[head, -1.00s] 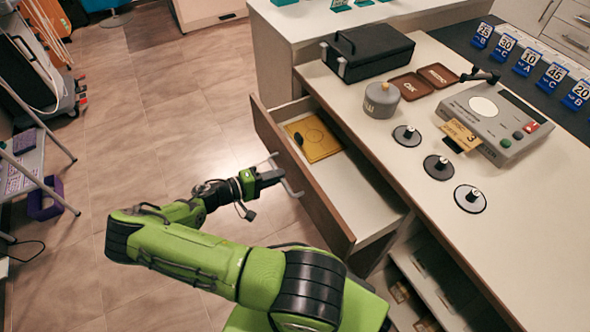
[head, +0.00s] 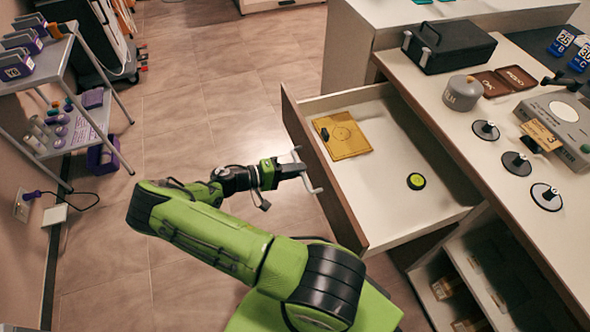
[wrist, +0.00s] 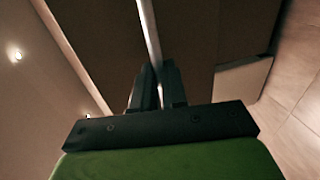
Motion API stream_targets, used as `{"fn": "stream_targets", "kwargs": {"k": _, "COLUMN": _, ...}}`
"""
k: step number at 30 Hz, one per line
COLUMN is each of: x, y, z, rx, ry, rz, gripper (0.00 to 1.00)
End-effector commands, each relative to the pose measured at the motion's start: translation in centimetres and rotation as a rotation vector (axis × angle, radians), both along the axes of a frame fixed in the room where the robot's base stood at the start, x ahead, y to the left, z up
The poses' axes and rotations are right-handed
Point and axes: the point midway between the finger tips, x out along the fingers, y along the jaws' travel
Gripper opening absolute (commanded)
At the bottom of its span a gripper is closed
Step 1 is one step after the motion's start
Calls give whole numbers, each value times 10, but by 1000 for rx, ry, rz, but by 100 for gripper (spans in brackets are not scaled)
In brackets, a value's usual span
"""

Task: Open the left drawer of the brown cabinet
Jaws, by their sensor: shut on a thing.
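The brown-fronted drawer (head: 320,171) of the cabinet stands pulled well out, with its white inside in view. A metal bar handle (head: 303,170) is on its front. My gripper (head: 300,171) is at the handle from the left and is shut on it. In the wrist view the two dark fingers (wrist: 157,90) close around the pale handle bar (wrist: 149,30). The fingertips are small in the head view.
The white counter (head: 480,95) above holds a black case (head: 449,45), a grey weight (head: 462,93), a grey device (head: 565,125) and several round black bases. Open shelves (head: 470,270) are below. A trolley (head: 70,110) stands at the left. The tiled floor (head: 210,100) between is clear.

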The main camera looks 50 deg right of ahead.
Motion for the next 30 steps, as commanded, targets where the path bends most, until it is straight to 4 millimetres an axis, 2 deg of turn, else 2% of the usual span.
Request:
{"fn": "stream_targets", "kwargs": {"k": 9, "x": 1, "y": 0, "z": 0, "rx": 2, "ry": -1, "rz": 3, "gripper": 0}}
{"fn": "stream_targets", "kwargs": {"k": 10, "x": 1, "y": 0, "z": 0, "rx": 2, "ry": -1, "rz": 3, "gripper": 15}}
{"fn": "stream_targets", "kwargs": {"k": 14, "x": 1, "y": 0, "z": 0, "rx": 1, "ry": -1, "rz": 2, "gripper": 35}}
{"fn": "stream_targets", "kwargs": {"k": 15, "x": 1, "y": 0, "z": 0, "rx": 1, "ry": -1, "rz": 2, "gripper": 37}}
{"fn": "stream_targets", "kwargs": {"k": 24, "x": 3, "y": 4, "z": 1, "rx": 0, "ry": -2, "rz": 3, "gripper": 37}}
{"fn": "stream_targets", "kwargs": {"k": 26, "x": 7, "y": 11, "z": 3, "rx": 0, "ry": -2, "rz": 5, "gripper": 37}}
{"fn": "stream_targets", "kwargs": {"k": 30, "x": 23, "y": 42, "z": 11, "rx": 2, "ry": -3, "rz": 9, "gripper": 37}}
